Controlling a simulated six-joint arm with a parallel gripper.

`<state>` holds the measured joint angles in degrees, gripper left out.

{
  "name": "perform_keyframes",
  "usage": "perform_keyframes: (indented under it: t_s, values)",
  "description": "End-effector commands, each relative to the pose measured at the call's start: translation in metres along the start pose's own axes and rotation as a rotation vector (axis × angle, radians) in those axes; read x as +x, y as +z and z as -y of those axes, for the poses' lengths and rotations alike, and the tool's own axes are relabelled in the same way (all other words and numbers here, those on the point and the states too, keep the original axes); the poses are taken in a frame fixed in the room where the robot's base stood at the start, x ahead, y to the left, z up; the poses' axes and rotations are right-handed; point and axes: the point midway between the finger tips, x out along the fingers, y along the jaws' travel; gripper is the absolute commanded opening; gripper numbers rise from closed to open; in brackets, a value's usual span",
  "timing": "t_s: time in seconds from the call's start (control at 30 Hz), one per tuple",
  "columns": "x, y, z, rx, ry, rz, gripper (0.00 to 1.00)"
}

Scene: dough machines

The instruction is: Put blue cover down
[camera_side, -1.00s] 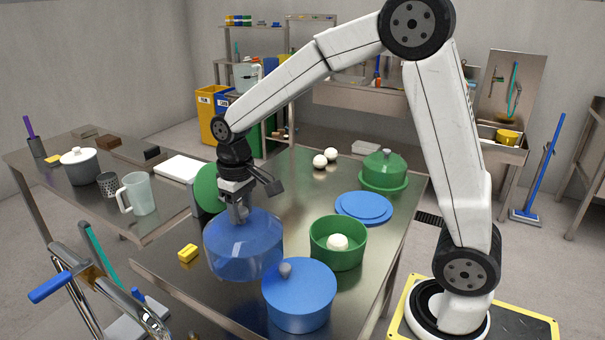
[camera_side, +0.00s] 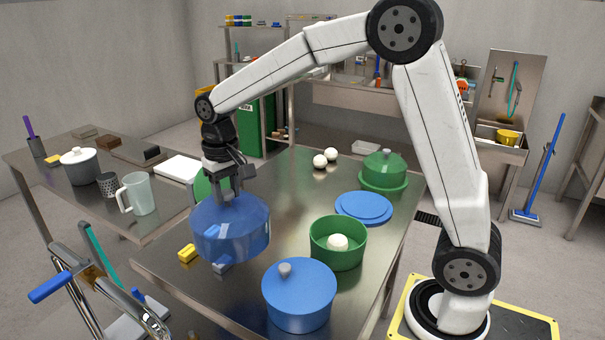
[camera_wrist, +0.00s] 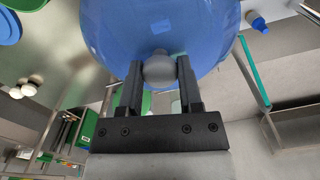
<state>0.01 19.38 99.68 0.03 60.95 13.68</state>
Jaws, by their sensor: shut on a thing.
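The blue cover (camera_side: 231,240) is a see-through blue dome with a grey knob (camera_wrist: 159,69). It hangs upright from my gripper (camera_side: 231,195) over the near left part of the steel table and appears raised off it. My gripper also shows in the wrist view (camera_wrist: 160,85), its two fingers shut on the knob from either side. The dome fills the top middle of the wrist view, and its rim is partly out of frame there.
A yellow block (camera_side: 187,253) lies left of the dome.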

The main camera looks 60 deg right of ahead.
Motion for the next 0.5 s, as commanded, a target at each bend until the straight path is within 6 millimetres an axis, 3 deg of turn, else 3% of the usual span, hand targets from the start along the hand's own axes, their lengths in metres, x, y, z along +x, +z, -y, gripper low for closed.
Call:
perform_keyframes:
  t_s: [0.3,0.5]
  values:
    - [0.026,0.026,-0.006,-0.192,0.000,0.000,0.00]
    - [0.032,0.033,-0.008,-0.240,0.000,-0.002,0.00]
